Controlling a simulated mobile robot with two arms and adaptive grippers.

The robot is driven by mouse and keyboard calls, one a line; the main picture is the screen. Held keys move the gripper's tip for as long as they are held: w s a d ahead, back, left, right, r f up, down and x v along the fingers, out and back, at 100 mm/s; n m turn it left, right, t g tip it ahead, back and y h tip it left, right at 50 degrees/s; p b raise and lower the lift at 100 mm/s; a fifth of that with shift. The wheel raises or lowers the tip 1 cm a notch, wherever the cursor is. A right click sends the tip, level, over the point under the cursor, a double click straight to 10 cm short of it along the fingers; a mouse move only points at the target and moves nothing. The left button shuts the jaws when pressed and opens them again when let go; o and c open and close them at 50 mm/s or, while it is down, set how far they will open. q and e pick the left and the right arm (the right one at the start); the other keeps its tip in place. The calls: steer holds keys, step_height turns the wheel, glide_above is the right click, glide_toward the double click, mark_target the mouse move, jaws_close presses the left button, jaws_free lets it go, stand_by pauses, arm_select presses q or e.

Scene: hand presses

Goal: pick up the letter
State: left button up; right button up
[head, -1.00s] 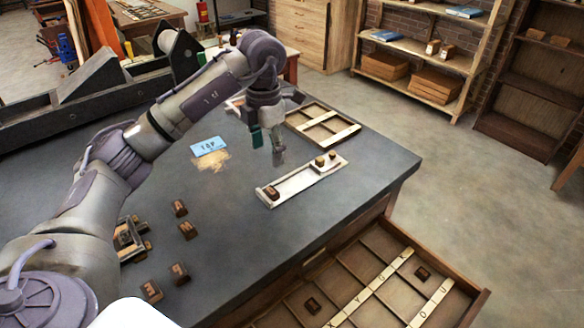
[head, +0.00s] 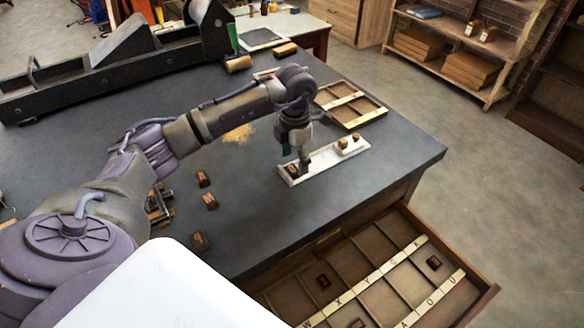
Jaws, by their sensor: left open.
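A brown letter block (head: 291,170) lies at the left end of a narrow white tray (head: 320,167) on the dark table. My left gripper (head: 303,166) is open, its fingers pointing down right at this block. The fingers partly cover the block, and I cannot tell whether they touch it. Other brown letter blocks lie loose on the table, one here (head: 203,178), one below it (head: 210,201) and one nearer (head: 200,241). My right gripper is not in view.
An open compartment drawer (head: 480,300) with lettered strips and several blocks juts out in front. A dark press (head: 60,104) stands at back left.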

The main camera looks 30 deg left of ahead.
arm_select(q)
steer(key=shift+f, duration=1.3)
steer(key=shift+r, duration=0.1)
steer(key=c, duration=0.9)
steer(key=shift+c, duration=0.2)
